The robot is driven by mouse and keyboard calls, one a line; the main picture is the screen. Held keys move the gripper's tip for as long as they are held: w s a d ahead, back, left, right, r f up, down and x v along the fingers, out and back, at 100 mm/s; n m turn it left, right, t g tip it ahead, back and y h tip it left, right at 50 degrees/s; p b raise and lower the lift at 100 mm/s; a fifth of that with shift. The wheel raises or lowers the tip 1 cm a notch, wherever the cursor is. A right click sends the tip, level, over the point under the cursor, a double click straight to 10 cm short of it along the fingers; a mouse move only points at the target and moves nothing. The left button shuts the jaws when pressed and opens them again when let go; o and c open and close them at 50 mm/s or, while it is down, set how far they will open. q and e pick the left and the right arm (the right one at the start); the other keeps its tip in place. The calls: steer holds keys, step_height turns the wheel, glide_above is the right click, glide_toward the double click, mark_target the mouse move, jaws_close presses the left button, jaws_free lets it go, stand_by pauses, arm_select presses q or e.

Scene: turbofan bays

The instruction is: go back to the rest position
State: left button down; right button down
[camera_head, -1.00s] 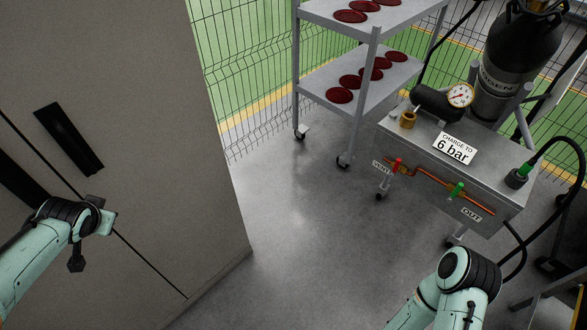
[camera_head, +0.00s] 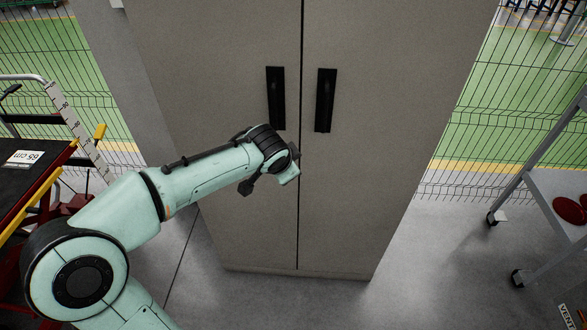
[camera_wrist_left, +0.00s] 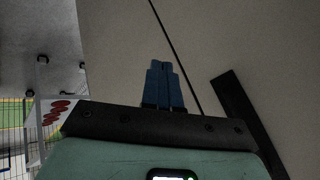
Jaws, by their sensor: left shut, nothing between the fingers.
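My left arm reaches in from the left in the head view. Its gripper (camera_head: 291,172) is in front of the tall grey cabinet (camera_head: 225,180), a little below the two black door handles. In the left wrist view, the two blue fingers (camera_wrist_left: 164,84) are together with nothing between them. The cabinet face and a black handle (camera_wrist_left: 246,117) lie beyond them; I cannot tell how far the fingertips are from the door. My right gripper is in neither view.
The cabinet's two doors are shut, with handles on the left (camera_head: 275,98) and right (camera_head: 326,100). A red and black lift cart (camera_head: 30,185) stands at the left. A shelf trolley (camera_head: 555,205) with red discs is at the right. Floor shows on both sides of the cabinet.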

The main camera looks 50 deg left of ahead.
arm_select(q)
steer(key=shift+s+r, duration=0.2)
steer(key=shift+r, duration=0.05)
